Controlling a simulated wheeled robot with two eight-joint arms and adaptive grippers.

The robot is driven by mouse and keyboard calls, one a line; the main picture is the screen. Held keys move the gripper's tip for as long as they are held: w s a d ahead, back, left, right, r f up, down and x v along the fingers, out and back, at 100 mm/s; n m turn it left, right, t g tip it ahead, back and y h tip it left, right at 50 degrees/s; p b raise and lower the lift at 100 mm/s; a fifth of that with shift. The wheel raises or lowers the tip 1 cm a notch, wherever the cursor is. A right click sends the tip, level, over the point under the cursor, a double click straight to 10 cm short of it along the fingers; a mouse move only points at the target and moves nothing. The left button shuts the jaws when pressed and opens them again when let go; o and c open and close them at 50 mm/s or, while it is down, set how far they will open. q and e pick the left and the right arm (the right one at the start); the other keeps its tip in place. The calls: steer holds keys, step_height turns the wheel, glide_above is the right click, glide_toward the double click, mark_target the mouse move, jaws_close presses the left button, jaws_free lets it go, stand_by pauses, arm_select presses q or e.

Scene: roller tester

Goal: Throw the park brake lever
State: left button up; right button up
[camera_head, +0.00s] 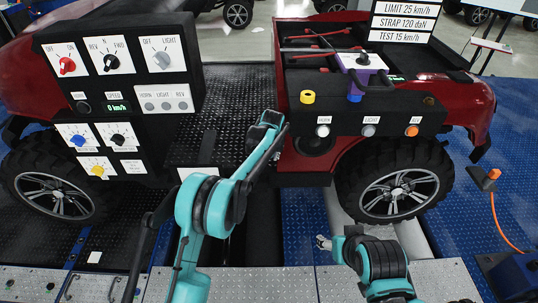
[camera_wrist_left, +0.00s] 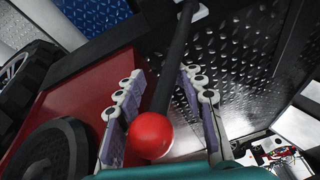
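The park brake lever shows in the left wrist view as a dark rod (camera_wrist_left: 174,66) with a red ball knob (camera_wrist_left: 151,136). The rod runs up and away from the knob, between the two fingers of my left gripper (camera_wrist_left: 163,90). The fingers stand apart on either side of the rod, with a clear gap at their tips. The knob is deep between them, close to the left finger; I cannot tell if they touch. In the head view my left gripper (camera_head: 270,119) is beside the red car body, and the knob is not visible. My right gripper (camera_head: 324,242) is low at centre right, away from the lever.
A black control panel (camera_head: 118,70) with knobs stands at left. A black console (camera_head: 365,115) with several buttons sits at right, in front of the red bodywork (camera_head: 465,98). Large wheels (camera_head: 398,190) rest over the rollers. An orange cable (camera_head: 503,222) hangs at far right.

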arm_select(q)
steer(key=shift+s+d+r+p, duration=0.25)
steer(key=shift+d+r+p, duration=0.05)
steer(key=shift+r, duration=0.3)
steer(key=shift+s+d+r+p, duration=0.25)
steer(key=shift+s+r, duration=0.05)
steer(key=shift+r, duration=0.3)
steer(key=shift+s+d+r+p, duration=0.25)
steer(key=shift+d+r+p, duration=0.05)
steer(key=shift+r, duration=0.3)
steer(key=shift+s+d+r, duration=0.15)
steer(key=shift+s+r, duration=0.2)
steer(key=shift+r, duration=0.3)
step_height(320, 180, up, 6)
steer(key=s+d+p, duration=0.2)
steer(key=p, duration=0.2)
steer(key=shift+r, duration=0.15)
steer(key=shift+s+a+r, duration=0.1)
step_height(320, 180, up, 7)
steer(key=s+a, duration=0.1)
steer(key=s, duration=0.1)
steer(key=shift+s+a, duration=0.15)
steer(key=shift+a, duration=0.25)
